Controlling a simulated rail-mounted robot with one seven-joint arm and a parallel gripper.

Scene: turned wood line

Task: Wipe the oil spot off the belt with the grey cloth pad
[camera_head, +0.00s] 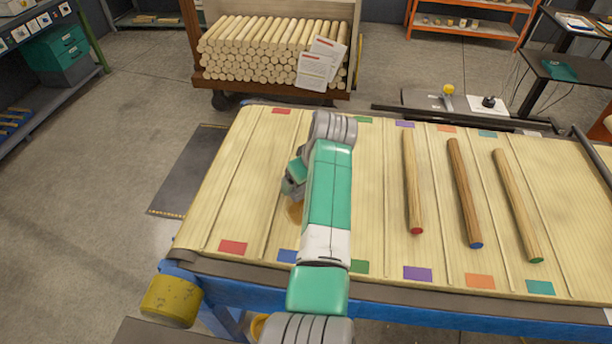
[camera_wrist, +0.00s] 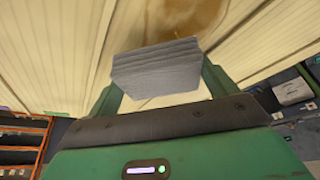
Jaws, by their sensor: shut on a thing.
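My gripper (camera_wrist: 158,85) is shut on the grey cloth pad (camera_wrist: 157,68), which sits between its two green fingers in the wrist view. The oil spot (camera_wrist: 185,17) is a brown-amber stain on the cream belt (camera_wrist: 50,60), just beyond the pad in that view. In the head view the oil spot (camera_head: 294,212) shows as a small brown patch left of my arm, partly hidden by it. My arm reaches over the belt (camera_head: 385,180) there and hides the pad. I cannot tell whether the pad touches the belt.
Three turned rods with red (camera_head: 412,185), blue (camera_head: 464,190) and green (camera_head: 517,205) ends lie on the belt right of my arm. Coloured squares mark the belt edges. A cart of stacked dowels (camera_head: 270,50) stands behind. A yellow roller end (camera_head: 172,298) is at front left.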

